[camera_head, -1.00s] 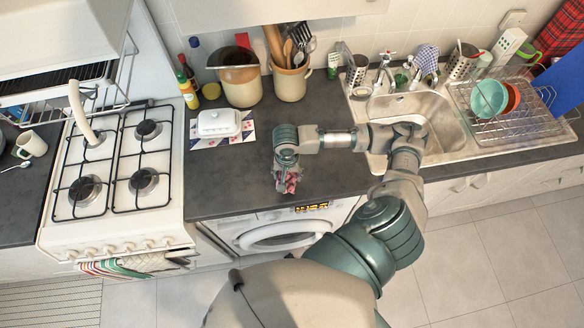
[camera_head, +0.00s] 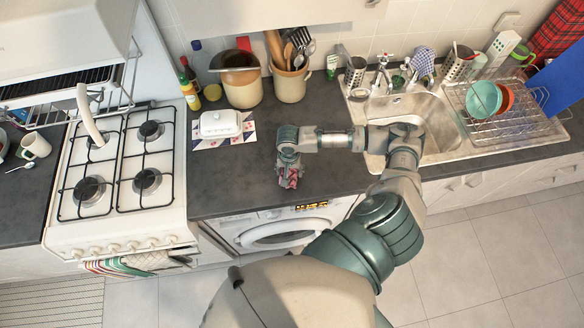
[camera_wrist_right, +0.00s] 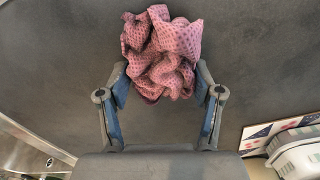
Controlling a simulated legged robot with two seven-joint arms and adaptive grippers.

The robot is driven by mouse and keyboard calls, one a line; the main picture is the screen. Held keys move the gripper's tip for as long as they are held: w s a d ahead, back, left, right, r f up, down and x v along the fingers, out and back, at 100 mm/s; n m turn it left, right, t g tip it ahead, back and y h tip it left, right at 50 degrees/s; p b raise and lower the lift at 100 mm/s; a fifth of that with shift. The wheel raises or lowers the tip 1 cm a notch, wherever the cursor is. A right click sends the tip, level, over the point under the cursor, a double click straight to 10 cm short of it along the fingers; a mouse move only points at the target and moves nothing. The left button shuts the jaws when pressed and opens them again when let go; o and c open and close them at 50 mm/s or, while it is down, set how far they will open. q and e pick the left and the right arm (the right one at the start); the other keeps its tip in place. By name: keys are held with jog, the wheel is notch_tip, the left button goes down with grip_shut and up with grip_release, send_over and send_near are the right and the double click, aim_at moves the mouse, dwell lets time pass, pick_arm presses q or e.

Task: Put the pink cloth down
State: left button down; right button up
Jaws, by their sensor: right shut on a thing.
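The pink cloth (camera_head: 292,182) is a small crumpled bundle at the dark countertop (camera_head: 345,178), above the washer and left of the sink. My right gripper (camera_head: 288,168) points down over it and is shut on it. In the right wrist view the cloth (camera_wrist_right: 160,50) is bunched between and beyond the fingertips of the gripper (camera_wrist_right: 161,72), against the dark counter surface. I cannot tell whether the cloth's underside touches the counter. My left gripper is not in view.
A white butter dish (camera_head: 221,124) stands on a patterned mat left of my gripper. Crocks (camera_head: 241,86) with utensils stand at the back. The sink (camera_head: 436,128) is to the right, the gas stove (camera_head: 120,180) to the left. Counter around the cloth is clear.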

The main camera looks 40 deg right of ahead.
jog(key=o, duration=1)
jog(key=shift+a, duration=0.3)
jog(key=shift+d, duration=0.2)
jog(key=shift+d+f, duration=0.15)
jog(key=shift+d, duration=0.3)
jog(key=b, duration=0.2)
jog(key=shift+d+f+b, duration=0.15)
jog(key=shift+d+b, duration=0.05)
jog(key=shift+b, duration=0.2)
pick_arm(q)
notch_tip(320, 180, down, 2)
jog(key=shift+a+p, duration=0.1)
jog(key=shift+p, duration=0.25)
pick_arm(e)
jog(key=r, duration=1.8)
jog(key=shift+s+d+r, duration=0.1)
jog(key=shift+d, duration=0.1)
